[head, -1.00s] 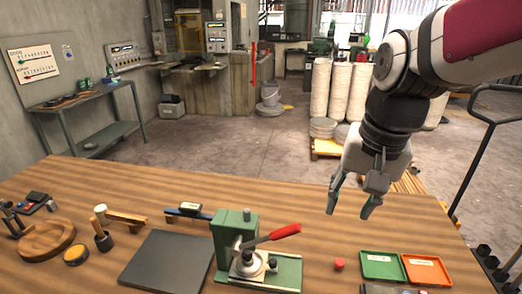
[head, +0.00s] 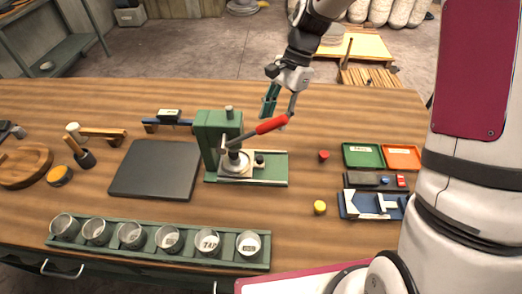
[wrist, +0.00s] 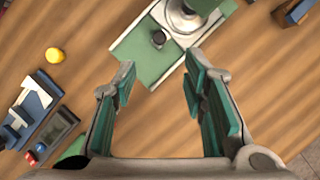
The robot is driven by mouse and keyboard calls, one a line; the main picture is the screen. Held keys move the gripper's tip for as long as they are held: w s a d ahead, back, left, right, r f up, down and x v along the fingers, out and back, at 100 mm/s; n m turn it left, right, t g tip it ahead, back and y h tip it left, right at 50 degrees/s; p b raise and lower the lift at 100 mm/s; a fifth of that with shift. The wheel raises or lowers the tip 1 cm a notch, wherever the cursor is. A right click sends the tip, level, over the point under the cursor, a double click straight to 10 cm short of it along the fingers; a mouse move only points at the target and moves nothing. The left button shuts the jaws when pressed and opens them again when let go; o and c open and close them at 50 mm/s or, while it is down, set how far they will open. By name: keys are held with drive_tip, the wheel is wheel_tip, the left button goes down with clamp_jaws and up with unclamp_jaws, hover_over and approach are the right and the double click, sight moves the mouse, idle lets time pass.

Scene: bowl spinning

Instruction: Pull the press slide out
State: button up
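The green press (head: 217,135) stands on the wooden table, with a red-gripped lever (head: 271,124) slanting up to the right. Its slide, a round metal plate with a small black knob (head: 259,159), sits on the green base (head: 272,172). My gripper (head: 280,102) hangs in the air by the lever's tip; I cannot tell whether it touches the lever. In the wrist view my gripper (wrist: 160,88) is open and empty. The green base (wrist: 143,45) and black knob (wrist: 158,38) lie beyond the fingertips. The press top is cut off there.
A dark flat plate (head: 157,170) lies left of the press, and a rack of several cups (head: 160,250) stands in front. A red piece (head: 323,156), a yellow piece (head: 319,207), a green tray (head: 363,155) and an orange tray (head: 402,157) are on the right.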

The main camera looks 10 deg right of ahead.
sight(261, 157)
drive_tip(key=p+x, duration=0.2)
drive_tip(key=x, duration=1)
drive_tip(key=shift+f, duration=0.3)
clamp_jaws()
